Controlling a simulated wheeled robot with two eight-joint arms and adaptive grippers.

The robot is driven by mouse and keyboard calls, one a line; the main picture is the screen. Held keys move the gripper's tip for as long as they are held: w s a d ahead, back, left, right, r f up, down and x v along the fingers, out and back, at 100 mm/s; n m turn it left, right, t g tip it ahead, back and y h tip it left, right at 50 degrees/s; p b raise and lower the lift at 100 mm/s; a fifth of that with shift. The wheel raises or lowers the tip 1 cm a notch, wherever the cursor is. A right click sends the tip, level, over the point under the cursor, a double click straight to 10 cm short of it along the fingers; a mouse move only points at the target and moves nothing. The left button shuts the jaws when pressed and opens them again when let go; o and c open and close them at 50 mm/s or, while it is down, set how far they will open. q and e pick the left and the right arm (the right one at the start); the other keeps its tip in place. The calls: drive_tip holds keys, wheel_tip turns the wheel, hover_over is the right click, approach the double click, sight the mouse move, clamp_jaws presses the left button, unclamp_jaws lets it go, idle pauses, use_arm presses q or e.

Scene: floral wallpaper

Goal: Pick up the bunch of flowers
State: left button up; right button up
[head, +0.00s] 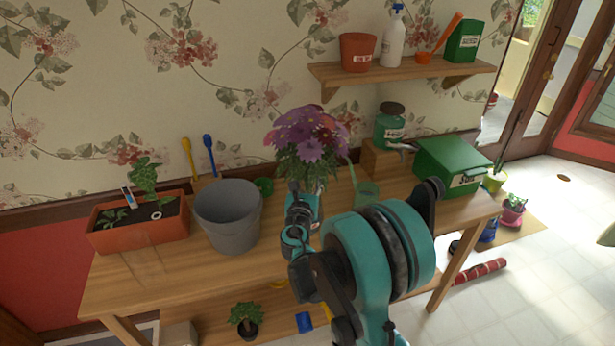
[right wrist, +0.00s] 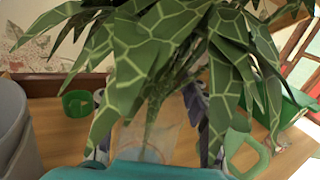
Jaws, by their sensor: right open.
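The bunch of flowers (head: 308,136), purple and pink blooms over green leaves, stands upright at the back of the wooden table. My right gripper (head: 305,188) is in front of its lower part and hides the stems in the head view. In the right wrist view the leaves (right wrist: 170,50) hang over the gripper. The stems (right wrist: 155,108) go down into a clear vase (right wrist: 145,138) between the two open fingers (right wrist: 148,98). I cannot tell whether the fingers touch the vase. My left gripper is not in view.
A grey bucket (head: 229,215) stands close left of my gripper, with a planter (head: 140,229) beyond it. A green watering can (head: 367,195) and green box (head: 452,163) are to the right on the wooden table (head: 150,275). A shelf (head: 400,74) hangs above.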

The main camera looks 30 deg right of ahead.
clamp_jaws()
drive_tip(key=shift+r, duration=0.2)
